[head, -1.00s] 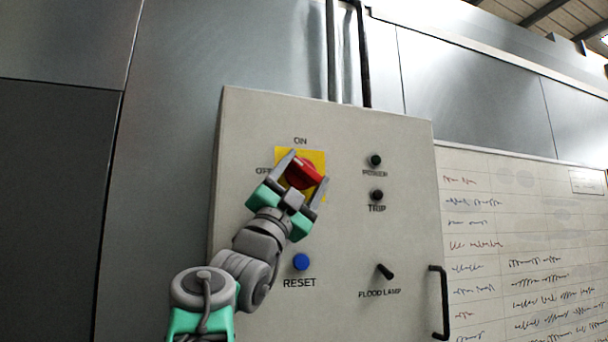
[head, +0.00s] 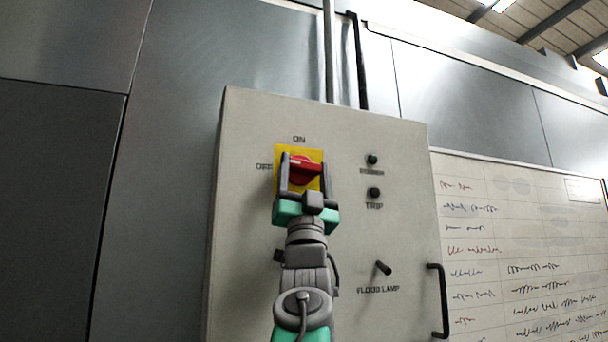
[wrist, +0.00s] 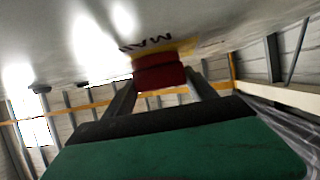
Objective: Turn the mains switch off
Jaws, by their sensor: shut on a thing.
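The mains switch is a red rotary handle (head: 303,169) on a yellow plate (head: 284,153), on the front of a grey control box. ON is printed above the plate and OFF to its left. The handle lies about level, with its pale mark at the left end, toward OFF. My gripper (head: 305,176) comes from below and is shut on the handle, one finger at each end. In the wrist view the red handle (wrist: 158,73) shows between the fingers, with part of the yellow plate behind it.
The grey box (head: 350,235) also carries a POWER lamp (head: 372,160), a TRIP lamp (head: 374,193), a FLOOD LAMP toggle (head: 382,268) and a black door handle (head: 439,302). My arm covers the blue RESET button's place. A whiteboard (head: 520,230) hangs at right.

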